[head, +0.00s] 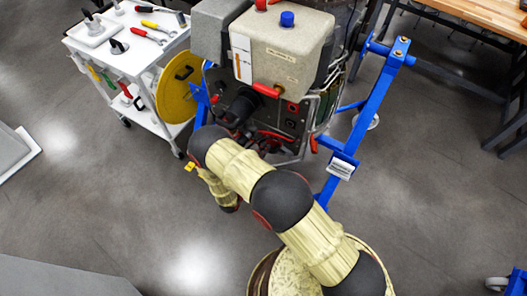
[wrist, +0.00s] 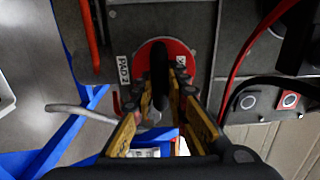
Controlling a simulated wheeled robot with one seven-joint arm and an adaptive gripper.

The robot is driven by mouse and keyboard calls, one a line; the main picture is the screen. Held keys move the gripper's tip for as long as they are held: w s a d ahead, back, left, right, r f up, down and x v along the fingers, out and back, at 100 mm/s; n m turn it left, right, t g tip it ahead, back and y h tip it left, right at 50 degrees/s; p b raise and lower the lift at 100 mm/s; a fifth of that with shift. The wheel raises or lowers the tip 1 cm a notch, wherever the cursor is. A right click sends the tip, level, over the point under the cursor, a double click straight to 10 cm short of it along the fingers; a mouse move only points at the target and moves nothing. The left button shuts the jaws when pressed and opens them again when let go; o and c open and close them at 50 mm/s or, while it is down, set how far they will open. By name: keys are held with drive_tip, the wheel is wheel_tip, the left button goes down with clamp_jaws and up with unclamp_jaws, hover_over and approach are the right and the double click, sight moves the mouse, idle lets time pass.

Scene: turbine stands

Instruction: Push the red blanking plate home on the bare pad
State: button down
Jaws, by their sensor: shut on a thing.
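The red blanking plate (wrist: 181,52) is a round red disc with a black upright handle (wrist: 160,62), at the upper middle of the wrist view. My gripper (wrist: 163,92) is shut on this handle, with its yellow fingers on either side. The plate lies against or just in front of a grey panel (wrist: 205,30), beside a label reading PAD 2 (wrist: 123,69). I cannot tell whether it touches the panel. The pad surface behind the plate is hidden. In the head view my arm covers part of the turbine's front, and I cannot make out the plate there.
The turbine (head: 285,50) hangs in a blue stand (head: 365,110). A red hose (wrist: 243,60) and a dark cable run right of the plate. A grey lever (wrist: 75,112) lies to its left. A white tool cart (head: 150,75) stands left, with a yellow disc (head: 178,90).

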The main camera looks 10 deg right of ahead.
drive_tip(key=shift+w+d+r, duration=0.1)
drive_tip(key=shift+w+r, duration=0.1)
drive_tip(key=shift+w, duration=0.15)
drive_tip(key=c, duration=2.2)
unclamp_jaws()
drive_tip(key=shift+o, duration=1.2)
drive_tip(key=shift+w+d+f, duration=0.15)
drive_tip(key=shift+w+d, duration=0.05)
drive_tip(key=shift+d, duration=0.15)
drive_tip(key=o, duration=0.3)
drive_tip(key=shift+s+a, duration=0.15)
drive_tip(key=shift+s, duration=0.05)
drive_tip(key=o, duration=1.1)
drive_tip(key=shift+o, duration=0.7)
drive_tip(key=shift+s+a, duration=0.15)
drive_tip(key=shift+s+a, duration=0.45)
drive_tip(key=shift+s, duration=0.05)
